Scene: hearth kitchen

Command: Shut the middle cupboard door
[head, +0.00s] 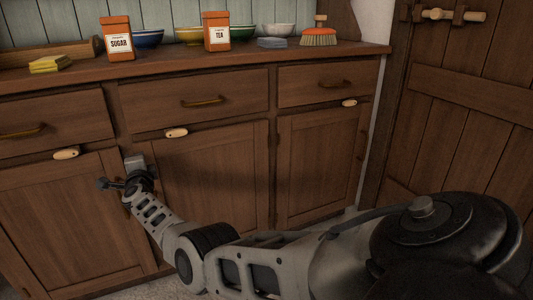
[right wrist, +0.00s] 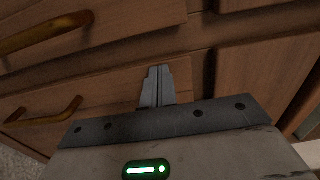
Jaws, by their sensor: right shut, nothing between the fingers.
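The middle cupboard door (head: 212,185) is a brown wooden panel below the middle drawer, with a pale knob (head: 176,133) near its top left. It looks flush or nearly flush with the cabinet front; I cannot tell whether a small gap is left. My right gripper (head: 133,162) is at the upper left edge of this door, beside the left door. In the right wrist view its fingers (right wrist: 157,86) are together and empty, close to the wooden front; I cannot tell whether they touch it. My left gripper is not in view.
The left door (head: 70,225) and right door (head: 320,160) look shut. Drawers with brass handles (head: 203,101) sit above. A plank door (head: 460,120) stands at right.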

